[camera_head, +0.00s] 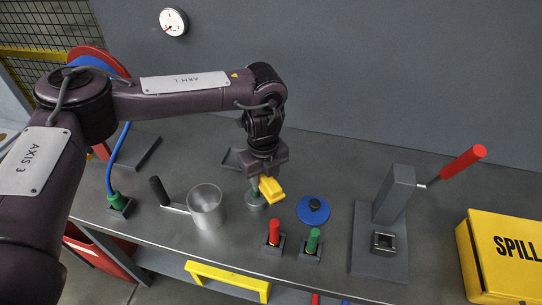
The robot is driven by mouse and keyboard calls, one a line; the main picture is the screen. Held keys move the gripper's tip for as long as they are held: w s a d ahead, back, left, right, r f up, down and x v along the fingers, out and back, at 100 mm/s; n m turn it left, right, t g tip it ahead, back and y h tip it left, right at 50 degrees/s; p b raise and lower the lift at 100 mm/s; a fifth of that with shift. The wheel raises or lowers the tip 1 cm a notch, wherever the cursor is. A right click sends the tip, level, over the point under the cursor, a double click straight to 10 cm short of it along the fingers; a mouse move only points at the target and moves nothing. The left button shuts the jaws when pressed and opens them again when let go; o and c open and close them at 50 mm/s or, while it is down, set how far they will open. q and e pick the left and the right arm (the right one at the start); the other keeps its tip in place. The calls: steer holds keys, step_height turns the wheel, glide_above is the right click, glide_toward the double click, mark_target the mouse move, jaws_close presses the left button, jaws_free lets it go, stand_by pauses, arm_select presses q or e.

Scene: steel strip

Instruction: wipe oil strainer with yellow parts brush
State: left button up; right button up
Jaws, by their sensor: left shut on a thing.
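My left gripper (262,174) points down over the middle of the bench and is shut on the yellow parts brush (271,190). A small round grey-green part (255,203), probably the oil strainer, stands on the bench just below and left of the brush. The brush overlaps its upper right side in the picture; I cannot tell whether they touch. The gripper and brush hide some of it. My right gripper is not in view.
A steel cup (206,208) with a black-handled bar stands left. Red (274,232) and green (313,240) handles stand in front. A blue disc (313,209) lies right of the brush. A grey press (394,195) with a red lever and a yellow spill box (510,255) stand further right.

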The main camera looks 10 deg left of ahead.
arm_select(q)
steer(key=shift+d+r+p, duration=0.2)
steer(key=shift+r+p, duration=0.15)
steer(key=shift+r, duration=1.05)
steer(key=shift+a+r+p, duration=0.25)
steer(key=shift+r+p, duration=0.85)
steer(key=shift+r, duration=0.05)
steer(key=shift+r+p, duration=0.3)
steer(key=shift+r, duration=0.1)
steer(key=shift+d+r+p, duration=0.1)
steer(key=shift+r+p, duration=0.4)
steer(key=shift+r, duration=0.65)
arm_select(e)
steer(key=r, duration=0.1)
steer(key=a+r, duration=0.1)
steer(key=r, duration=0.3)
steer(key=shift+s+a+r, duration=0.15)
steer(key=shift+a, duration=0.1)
